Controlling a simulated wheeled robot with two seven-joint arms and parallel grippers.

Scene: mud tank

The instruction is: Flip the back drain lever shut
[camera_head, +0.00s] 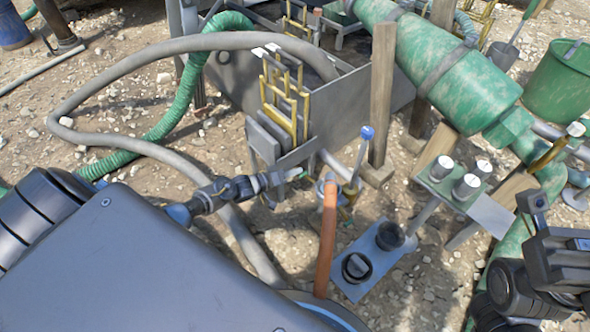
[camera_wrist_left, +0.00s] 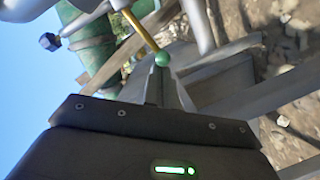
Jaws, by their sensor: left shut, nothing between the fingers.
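A drain lever with a blue knob (camera_head: 366,132) stands nearly upright on a thin rod beside the tank's near corner. A lever with a green knob (camera_wrist_left: 162,58) on a yellow rod shows in the left wrist view, right at my fingertips. A small green tip shows at my gripper in the head view. Which lever is the back one I cannot tell. My left gripper (camera_head: 283,178) is shut and empty, close against the green knob; contact is unclear. It also shows in the left wrist view (camera_wrist_left: 165,92). My right gripper (camera_head: 560,245) is at the right edge, its fingers unclear.
A grey metal tank (camera_head: 330,120) stands behind the levers. An orange pipe (camera_head: 327,240) rises in front of them. A wooden post (camera_head: 381,95), a grey hose (camera_head: 100,75) and a green panel with white-topped knobs (camera_head: 440,180) stand near. Gravel ground lies around.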

